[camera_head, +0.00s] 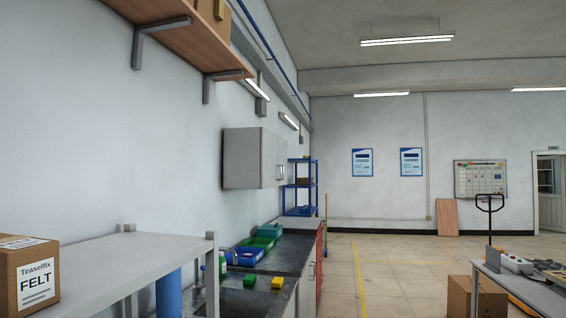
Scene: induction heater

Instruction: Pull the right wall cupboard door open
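The grey wall cupboard (242,158) hangs on the left wall, above the dark worktop, ahead of me. I see its near side panel broadly and its door front (269,158) only at a steep slant. The front looks closed, flush with the body. A small pale handle (280,172) shows low on the front. The right door is on the far part of the front and is strongly foreshortened; the seam between doors is too small to tell clearly. My gripper and arm are not in view.
Below the cupboard, the dark worktop (268,272) holds green and blue bins (249,256). A grey shelf (120,262) with a FELT box (30,277) stands at the near left. A blue rack (300,187) stands beyond. Tiled floor (390,275) is open right of the worktop.

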